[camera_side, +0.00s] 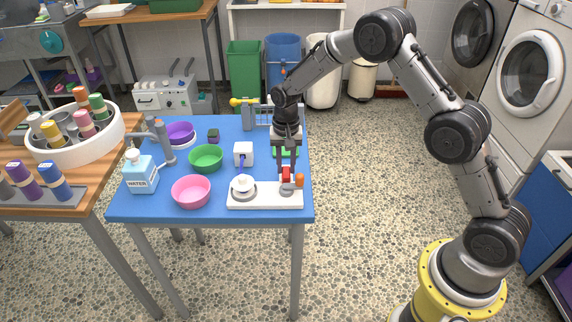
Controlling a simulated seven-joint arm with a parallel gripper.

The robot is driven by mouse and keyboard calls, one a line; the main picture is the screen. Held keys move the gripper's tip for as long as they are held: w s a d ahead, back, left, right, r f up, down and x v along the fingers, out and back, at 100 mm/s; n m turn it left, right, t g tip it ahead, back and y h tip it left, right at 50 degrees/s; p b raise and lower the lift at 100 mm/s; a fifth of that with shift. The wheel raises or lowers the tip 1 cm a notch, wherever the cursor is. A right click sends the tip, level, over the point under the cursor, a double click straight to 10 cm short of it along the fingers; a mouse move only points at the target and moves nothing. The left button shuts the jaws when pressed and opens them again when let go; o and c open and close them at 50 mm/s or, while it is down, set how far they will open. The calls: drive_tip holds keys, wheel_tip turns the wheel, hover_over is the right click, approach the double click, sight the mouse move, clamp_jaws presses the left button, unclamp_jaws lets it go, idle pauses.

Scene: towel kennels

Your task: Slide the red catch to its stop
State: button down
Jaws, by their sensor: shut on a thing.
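The red catch (286,174) is a small red block at the right part of a white base plate (262,198) near the front right of the blue table. My gripper (287,176) points straight down over it and is shut on the red catch, with a finger on each side. The fingers partly hide the catch. A small orange piece (300,181) stands just right of the catch. A grey rounded part (287,189) lies on the plate in front of it. The catch's track and stop are too small to make out.
A white round knob on a grey ring (243,187) sits on the plate's left part. A white box with a blue handle (243,153), a green bowl (206,157), a pink bowl (191,191) and a water bottle (141,172) stand to the left. Bare floor lies right of the table.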

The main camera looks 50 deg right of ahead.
drive_tip(key=shift+w, duration=0.1)
drive_tip(key=shift+w+d, duration=1.2)
drive_tip(key=shift+d, duration=0.1)
drive_tip(key=c, duration=0.6)
unclamp_jaws()
drive_tip(key=shift+c, duration=0.2)
wheel_tip(320, 180, up, 14)
